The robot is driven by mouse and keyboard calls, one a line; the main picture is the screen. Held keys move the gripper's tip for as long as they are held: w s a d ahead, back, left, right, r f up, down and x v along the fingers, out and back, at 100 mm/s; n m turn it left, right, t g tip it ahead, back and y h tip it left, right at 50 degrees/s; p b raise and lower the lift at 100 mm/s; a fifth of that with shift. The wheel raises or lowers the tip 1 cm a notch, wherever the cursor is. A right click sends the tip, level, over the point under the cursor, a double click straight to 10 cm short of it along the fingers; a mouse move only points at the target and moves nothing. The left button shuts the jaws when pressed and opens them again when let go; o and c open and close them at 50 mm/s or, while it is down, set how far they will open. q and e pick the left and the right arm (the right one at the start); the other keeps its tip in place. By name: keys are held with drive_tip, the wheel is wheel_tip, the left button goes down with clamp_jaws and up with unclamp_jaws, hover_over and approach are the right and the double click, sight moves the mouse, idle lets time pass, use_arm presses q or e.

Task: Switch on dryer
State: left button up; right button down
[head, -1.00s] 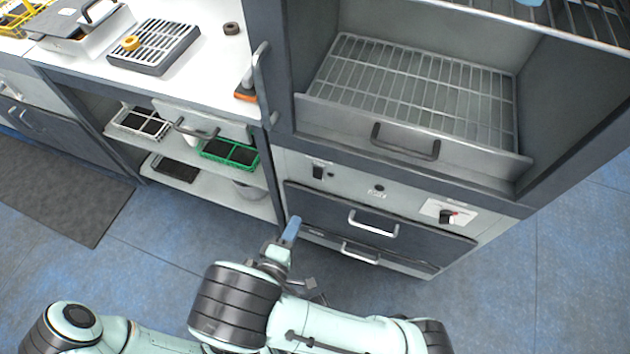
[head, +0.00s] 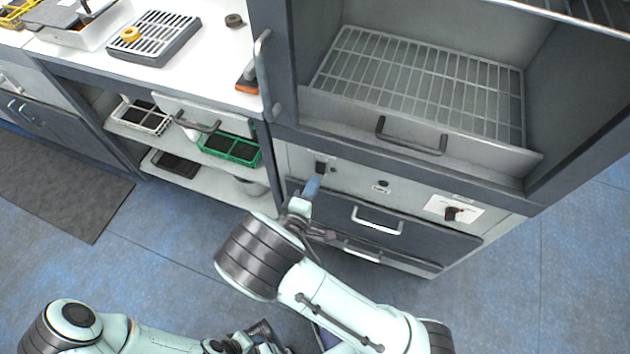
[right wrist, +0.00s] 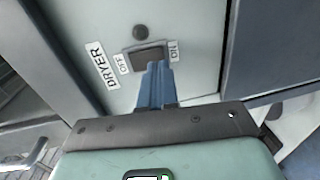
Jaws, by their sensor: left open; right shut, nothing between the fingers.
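The dryer (head: 410,170) is the grey cabinet at the right, with a wire rack inside its open upper chamber. Its black rocker switch (head: 320,168) is on the front panel, at the left. In the right wrist view the switch (right wrist: 147,57) sits between "OFF" and "ON" labels, beside the word "DRYER". My right gripper (head: 313,183) is shut and empty, its blue fingertips just below the switch. In the wrist view the fingertips (right wrist: 156,66) overlap the switch's lower edge toward the ON side; I cannot tell contact or rocker position. My left gripper (head: 258,335) is low, partly hidden.
Handled drawers (head: 378,217) lie below. Left of the dryer, a white counter (head: 212,72) holds a slotted tray (head: 160,40); shelves beneath hold a green crate (head: 232,149). Blue floor (head: 160,240) is clear in front.

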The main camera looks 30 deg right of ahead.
use_arm(q)
drive_tip(key=shift+w+f, duration=0.1)
drive_tip(key=shift+f, duration=0.05)
use_arm(e)
drive_tip(key=shift+x, duration=0.95)
use_arm(q)
drive_tip(key=shift+f, duration=0.1)
use_arm(e)
drive_tip(key=shift+w+d, duration=0.15)
drive_tip(key=shift+d, duration=0.05)
use_arm(q)
drive_tip(key=shift+a, duration=0.1)
